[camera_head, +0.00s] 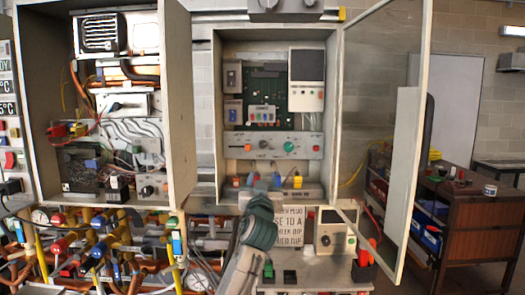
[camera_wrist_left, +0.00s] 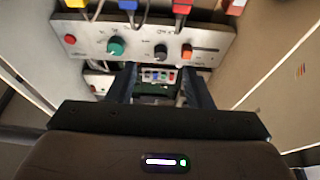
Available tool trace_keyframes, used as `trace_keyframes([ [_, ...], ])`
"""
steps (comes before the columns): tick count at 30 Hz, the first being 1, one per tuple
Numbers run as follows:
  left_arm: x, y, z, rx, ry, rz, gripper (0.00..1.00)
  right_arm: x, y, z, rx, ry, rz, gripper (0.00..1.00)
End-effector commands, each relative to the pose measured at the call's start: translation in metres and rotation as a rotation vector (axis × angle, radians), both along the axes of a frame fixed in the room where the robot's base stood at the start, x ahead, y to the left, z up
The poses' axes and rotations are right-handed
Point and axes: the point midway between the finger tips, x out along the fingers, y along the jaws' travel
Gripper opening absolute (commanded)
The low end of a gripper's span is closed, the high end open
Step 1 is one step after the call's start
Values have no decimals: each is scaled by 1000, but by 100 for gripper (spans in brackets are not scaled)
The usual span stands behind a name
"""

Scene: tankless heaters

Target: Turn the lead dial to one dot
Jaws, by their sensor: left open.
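The control panel (camera_head: 270,152) is a grey strip inside the open cabinet. It carries a green dial (camera_head: 289,146) and a dark dial (camera_head: 263,144). In the wrist view the panel appears upside down, with the green dial (camera_wrist_left: 116,47) left of the dark dial (camera_wrist_left: 160,52). The lettering and dots are too small to read, so I cannot tell which dial is the lead one. My left gripper (camera_head: 266,184) is open and empty, below the panel in the head view. In the wrist view its fingers (camera_wrist_left: 158,74) are apart, touching neither dial. My right gripper is out of view.
A red button (camera_wrist_left: 69,40) and an orange switch (camera_wrist_left: 186,51) flank the dials. Coloured plugs, including a yellow one (camera_wrist_left: 76,3), line the cabinet's lower edge. The open glass door (camera_head: 408,150) stands to the right. A second open cabinet (camera_head: 180,110) and pipes stand left.

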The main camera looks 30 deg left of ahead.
Motion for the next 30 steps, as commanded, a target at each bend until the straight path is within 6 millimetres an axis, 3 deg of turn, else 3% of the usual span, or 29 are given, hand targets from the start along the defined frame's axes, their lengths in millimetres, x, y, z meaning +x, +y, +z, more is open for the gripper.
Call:
trace_keyframes([
  [3,3,4,23,14,-42,6,46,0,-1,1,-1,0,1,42],
  [8,15,12,35,16,-50,6,46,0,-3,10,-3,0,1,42],
  [15,51,34,54,15,-47,6,46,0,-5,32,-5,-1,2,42],
  [21,75,49,64,15,-49,5,46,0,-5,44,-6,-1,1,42],
  [30,88,56,66,15,-48,4,46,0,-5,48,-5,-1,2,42],
])
